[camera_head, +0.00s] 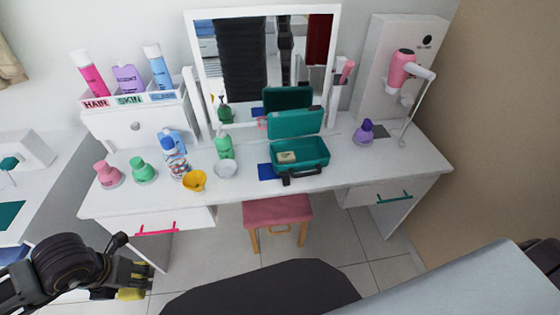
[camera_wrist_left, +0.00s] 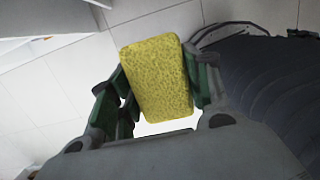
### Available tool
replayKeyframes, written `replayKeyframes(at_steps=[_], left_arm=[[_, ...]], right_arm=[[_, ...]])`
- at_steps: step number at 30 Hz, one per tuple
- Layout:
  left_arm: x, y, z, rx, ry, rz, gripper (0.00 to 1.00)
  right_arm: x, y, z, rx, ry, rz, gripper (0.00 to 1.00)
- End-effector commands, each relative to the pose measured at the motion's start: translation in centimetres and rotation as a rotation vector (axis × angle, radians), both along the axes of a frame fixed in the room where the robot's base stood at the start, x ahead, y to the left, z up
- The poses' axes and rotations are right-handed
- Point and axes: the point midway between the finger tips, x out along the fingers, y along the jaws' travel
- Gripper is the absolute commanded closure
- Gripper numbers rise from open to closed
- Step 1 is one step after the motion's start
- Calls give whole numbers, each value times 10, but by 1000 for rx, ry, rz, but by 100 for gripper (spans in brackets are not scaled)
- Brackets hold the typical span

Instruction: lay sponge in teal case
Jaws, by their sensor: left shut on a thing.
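The yellow sponge (camera_wrist_left: 158,78) is held between the fingers of my left gripper (camera_wrist_left: 160,100), as the left wrist view shows. In the head view the sponge (camera_head: 131,294) shows at the tip of my left gripper (camera_head: 128,281), low at the left, above the floor and in front of the desk. The teal case (camera_head: 322,151) stands open on the white desk, right of the middle, with its lid (camera_head: 296,122) raised at the back. A small beige block (camera_head: 287,157) lies inside it. My right gripper is not in view.
A mirror (camera_head: 220,60) stands behind. A pink stool (camera_head: 278,209) is under the desk.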

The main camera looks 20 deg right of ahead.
Motion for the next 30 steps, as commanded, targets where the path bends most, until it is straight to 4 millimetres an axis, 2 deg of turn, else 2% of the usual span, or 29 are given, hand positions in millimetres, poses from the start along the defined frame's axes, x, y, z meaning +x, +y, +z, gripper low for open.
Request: replayKeyframes(at_steps=[17, 30], left_arm=[[0, 0, 0, 1, 1, -147, 67], [-2, 3, -1, 1, 3, -442, 67]], right_arm=[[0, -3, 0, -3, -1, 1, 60], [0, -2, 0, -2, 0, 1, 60]])
